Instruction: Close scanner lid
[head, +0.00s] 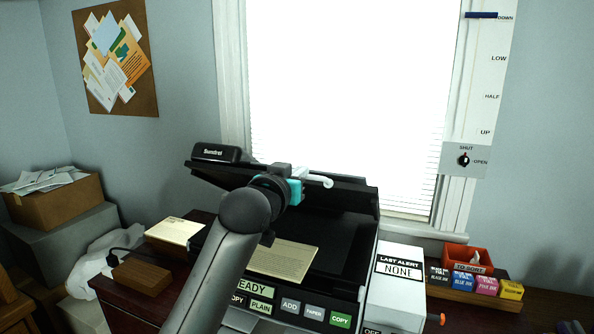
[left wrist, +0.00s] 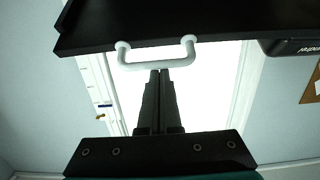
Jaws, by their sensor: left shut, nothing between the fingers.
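The scanner lid (head: 345,192) is a dark panel, raised and tilted over the scanner. It also shows at the top of the left wrist view (left wrist: 160,22). A white U-shaped handle (left wrist: 155,61) sits on its edge; in the head view the handle (head: 320,179) is partly hidden. My left gripper (left wrist: 160,73) is shut and empty, its tips pointing at the handle bar, at or just short of it; I cannot tell whether they touch. In the head view my left gripper (head: 294,190) overlaps the lid, and its arm covers part of the scanner. My right gripper is not in view.
A printed sheet (head: 283,259) lies on the dark scanner bed (head: 335,246). Labelled buttons (head: 290,305) line the front. A white "LAST ALERT" box (head: 397,285) stands right, beside ink boxes (head: 487,284). A bright window (head: 345,90) is behind. A stack of paper (head: 174,233) lies left.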

